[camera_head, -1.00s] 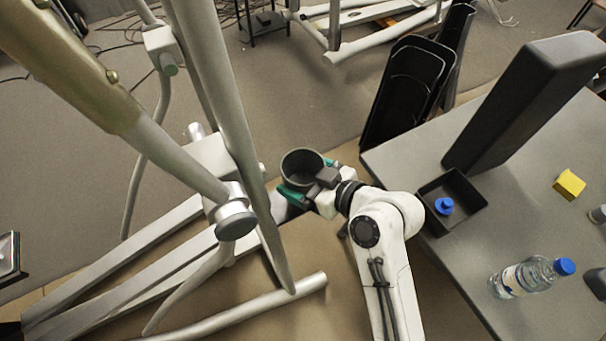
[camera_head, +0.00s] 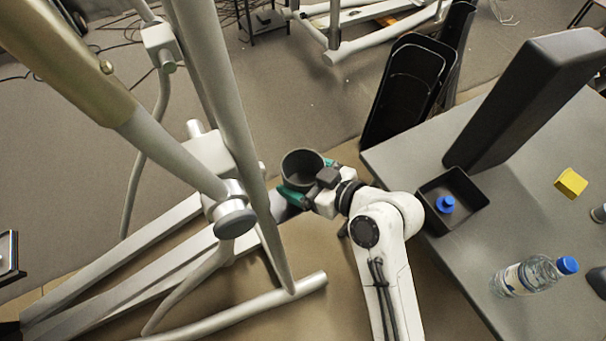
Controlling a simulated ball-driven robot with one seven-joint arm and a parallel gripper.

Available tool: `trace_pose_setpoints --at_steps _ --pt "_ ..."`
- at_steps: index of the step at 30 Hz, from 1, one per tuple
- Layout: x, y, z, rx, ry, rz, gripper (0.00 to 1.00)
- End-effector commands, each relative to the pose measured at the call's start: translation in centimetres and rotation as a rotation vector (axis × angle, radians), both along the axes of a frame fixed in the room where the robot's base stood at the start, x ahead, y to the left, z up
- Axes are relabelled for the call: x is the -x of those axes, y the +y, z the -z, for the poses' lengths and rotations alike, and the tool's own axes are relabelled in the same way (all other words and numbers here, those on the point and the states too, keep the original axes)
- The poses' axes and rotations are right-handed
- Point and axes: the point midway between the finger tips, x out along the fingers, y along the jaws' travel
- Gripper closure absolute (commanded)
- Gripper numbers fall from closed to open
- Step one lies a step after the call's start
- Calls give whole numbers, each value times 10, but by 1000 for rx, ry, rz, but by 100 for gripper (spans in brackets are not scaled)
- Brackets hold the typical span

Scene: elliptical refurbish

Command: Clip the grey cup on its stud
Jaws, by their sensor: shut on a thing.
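The grey cup (camera_head: 303,167) is round, dark inside and open at the top. My gripper (camera_head: 304,186) has green fingers and is shut on the cup, holding it upright in mid-air left of the table. The cup is just right of the elliptical machine's long slanted grey tube (camera_head: 231,130), apart from it in the picture. A round grey end cap (camera_head: 235,223) shows on a joint of the machine. I cannot tell which part of the machine is the stud.
The grey table (camera_head: 465,265) at the right bears a black open tray (camera_head: 482,209) with a blue piece (camera_head: 445,204), a tall dark block (camera_head: 520,100), a yellow cube (camera_head: 571,183) and a water bottle (camera_head: 525,276). Black panels (camera_head: 408,85) stand behind it. The machine's rails (camera_head: 130,270) fill the lower left.

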Motion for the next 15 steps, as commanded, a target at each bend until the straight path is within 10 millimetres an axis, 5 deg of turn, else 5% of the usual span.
trace_pose_setpoints --at_steps 9,10,15 --pt "0 0 3 1 1 0 44" --pt "0 0 3 1 1 0 12" --pt "0 0 3 1 1 0 0"
